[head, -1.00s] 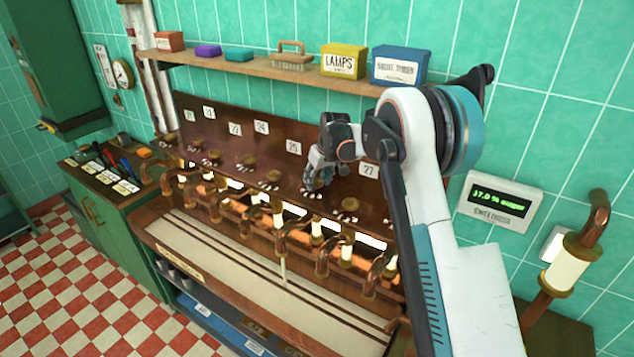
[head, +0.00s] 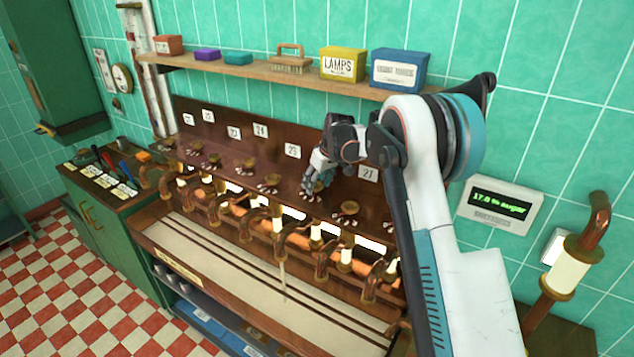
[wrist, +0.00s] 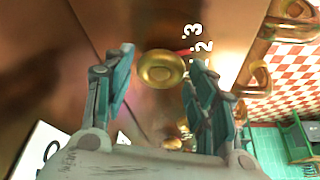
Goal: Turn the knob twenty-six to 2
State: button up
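A round brass knob (wrist: 162,70) sits on the copper-brown panel in the wrist view, between the two teal fingers of my gripper (wrist: 158,85). The fingers are apart, one on each side of the knob, with a visible gap to it. A red mark (wrist: 182,52) shows beside the knob, close to the white numerals 2 and 3. In the head view my gripper (head: 318,178) is at the panel between plate 25 (head: 293,151) and plate 27 (head: 368,173). Plate 26 and its knob are hidden behind my gripper and arm there.
Other brass knobs (head: 248,163) line the panel, with copper taps (head: 278,215) below. A shelf (head: 250,72) with boxes runs above. A display (head: 500,205) reading about 17.0 % sugar is on the right wall. A green cabinet (head: 110,215) stands left.

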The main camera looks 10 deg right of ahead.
dwell(0.3)
jog(key=shift+s+d+r, duration=0.1)
jog(key=shift+s+r, duration=0.1)
jog(key=shift+r, duration=0.3)
jog(key=v, duration=0.4)
jog(key=shift+s+d, duration=0.2)
jog(key=shift+s, duration=0.15)
jog(key=s+d, duration=0.1)
jog(key=s, duration=0.2)
jog(key=s+d, duration=0.2)
jog(key=s, duration=0.1)
jog(key=s+d, duration=0.1)
jog(key=s, duration=0.3)
jog(key=shift+d, duration=0.4)
